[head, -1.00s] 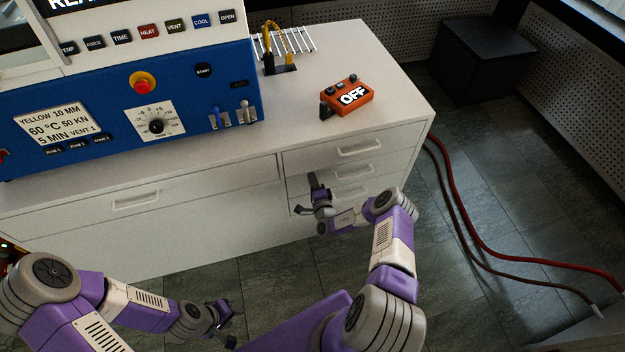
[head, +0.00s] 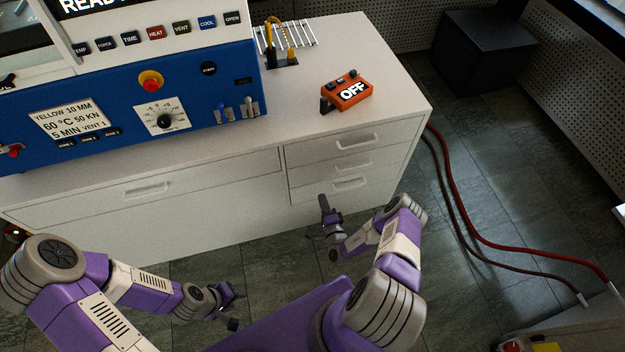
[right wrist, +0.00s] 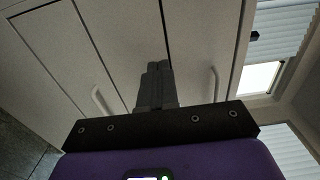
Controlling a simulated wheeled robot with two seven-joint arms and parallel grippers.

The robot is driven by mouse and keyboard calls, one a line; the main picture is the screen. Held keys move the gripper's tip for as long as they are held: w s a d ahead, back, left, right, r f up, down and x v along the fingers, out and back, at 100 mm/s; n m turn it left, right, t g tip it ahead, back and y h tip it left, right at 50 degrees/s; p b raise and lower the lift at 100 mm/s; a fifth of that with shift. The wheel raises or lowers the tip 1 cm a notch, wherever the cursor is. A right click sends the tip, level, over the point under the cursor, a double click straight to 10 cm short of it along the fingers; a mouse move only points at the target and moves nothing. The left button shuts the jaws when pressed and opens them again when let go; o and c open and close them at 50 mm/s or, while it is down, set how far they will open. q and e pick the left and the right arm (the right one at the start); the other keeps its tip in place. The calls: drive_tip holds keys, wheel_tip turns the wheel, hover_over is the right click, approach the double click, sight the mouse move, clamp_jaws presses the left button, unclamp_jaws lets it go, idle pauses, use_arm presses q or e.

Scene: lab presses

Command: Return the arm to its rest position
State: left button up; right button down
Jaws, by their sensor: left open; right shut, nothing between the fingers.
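My right arm is bent in the lower right of the head view. Its gripper (head: 325,212) is shut and empty, in front of the white drawer cabinet and below the bench top. In the right wrist view the closed fingers (right wrist: 154,88) sit together with the cabinet front behind them. My left arm is folded low at the left. Its gripper (head: 234,308) is open and empty above the floor.
The white cabinet (head: 220,215) carries a blue press panel (head: 110,110) and an orange box reading OFF (head: 347,91). A red hose (head: 470,225) lies on the floor at right. A black box (head: 484,50) stands behind. Floor is clear between cabinet and hose.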

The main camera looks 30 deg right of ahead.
drive_tip(key=shift+s, duration=0.15)
drive_tip(key=s+a+r+n+g+y, duration=0.35)
drive_tip(key=a+y, duration=0.55)
drive_tip(key=a, duration=0.3)
drive_tip(key=s+a+r+n+g+y, duration=0.2)
drive_tip(key=a+n+g+y, duration=0.3)
drive_tip(key=a+y, duration=0.5)
drive_tip(key=s+a+n+g+h, duration=0.4)
drive_tip(key=s+n+g, duration=0.2)
drive_tip(key=s+g, duration=0.75)
drive_tip(key=d+r+n+t+h, duration=0.1)
drive_tip(key=h, duration=0.1)
drive_tip(key=d+r+n+t+h, duration=0.1)
drive_tip(key=d+t+h, duration=0.1)
drive_tip(key=d+r+n+t+h, duration=0.1)
drive_tip(key=d+t+h, duration=0.1)
drive_tip(key=shift+w+r+n+h, duration=0.15)
drive_tip(key=shift+w+n+h, duration=0.1)
drive_tip(key=shift+w+h, duration=0.15)
